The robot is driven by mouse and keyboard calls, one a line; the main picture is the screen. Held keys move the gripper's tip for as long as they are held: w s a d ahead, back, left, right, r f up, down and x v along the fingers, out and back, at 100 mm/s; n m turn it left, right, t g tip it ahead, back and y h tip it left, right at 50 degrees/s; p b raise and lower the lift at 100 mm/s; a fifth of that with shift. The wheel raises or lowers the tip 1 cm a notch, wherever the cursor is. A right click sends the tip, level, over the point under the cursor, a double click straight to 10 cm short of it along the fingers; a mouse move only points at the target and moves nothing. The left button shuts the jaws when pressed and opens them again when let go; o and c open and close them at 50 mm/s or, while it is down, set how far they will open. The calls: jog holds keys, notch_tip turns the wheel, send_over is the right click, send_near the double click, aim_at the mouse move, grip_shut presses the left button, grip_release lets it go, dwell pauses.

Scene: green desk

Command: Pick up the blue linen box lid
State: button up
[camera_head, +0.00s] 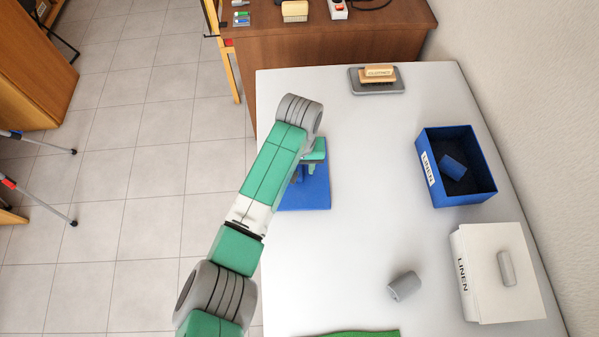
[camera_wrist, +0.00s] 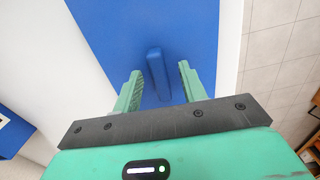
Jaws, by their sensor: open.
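The blue lid (camera_head: 318,192) lies flat on the white table near its left edge, partly hidden under my arm in the head view. In the wrist view the lid (camera_wrist: 190,30) fills the middle, with a raised blue handle bar (camera_wrist: 158,72) on it. My gripper (camera_wrist: 157,82) is open, with one green finger on each side of the handle. I cannot tell whether the fingers touch the handle. In the head view my gripper (camera_head: 312,160) is above the lid and mostly hidden by my arm. The open blue linen box (camera_head: 432,188) stands at the right with a blue roll (camera_head: 453,168) inside.
A white linen box with its lid (camera_head: 490,270) stands at the front right. A grey roll (camera_head: 404,286) lies left of it. Green cloth (camera_head: 360,334) shows at the front edge. The table centre is clear.

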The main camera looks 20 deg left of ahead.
grip_shut()
